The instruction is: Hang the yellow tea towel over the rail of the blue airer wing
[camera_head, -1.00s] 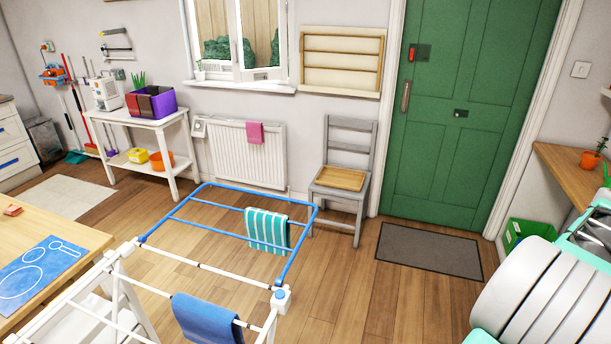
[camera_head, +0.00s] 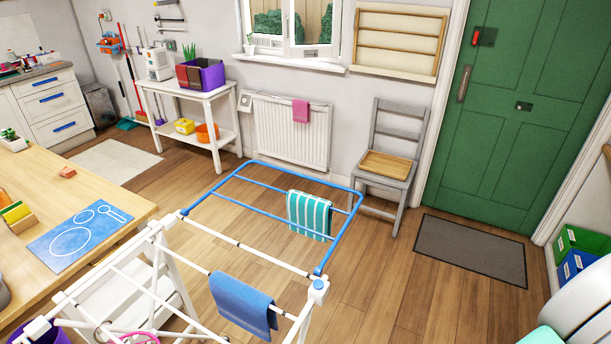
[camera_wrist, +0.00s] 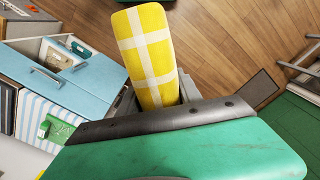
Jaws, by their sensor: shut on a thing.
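The blue airer wing (camera_head: 341,232) is folded out flat beyond the white airer frame in the head view. A teal-and-white striped towel (camera_head: 309,215) hangs over its rails toward the right, and its left part is bare. The yellow tea towel (camera_wrist: 148,52), with white checks, shows in the wrist view as a folded, narrow shape. My gripper (camera_wrist: 155,98) is shut on it; the grip itself is mostly hidden behind my wrist. Neither the yellow towel nor my gripper shows in the head view, so their distance from the wing cannot be told.
A blue towel (camera_head: 243,305) hangs on the airer's white rails. A wooden table (camera_head: 100,192) with a blue mat stands at left. A grey chair (camera_head: 392,160) stands beyond the wing. The floor between the wing and the doormat (camera_head: 470,250) is clear.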

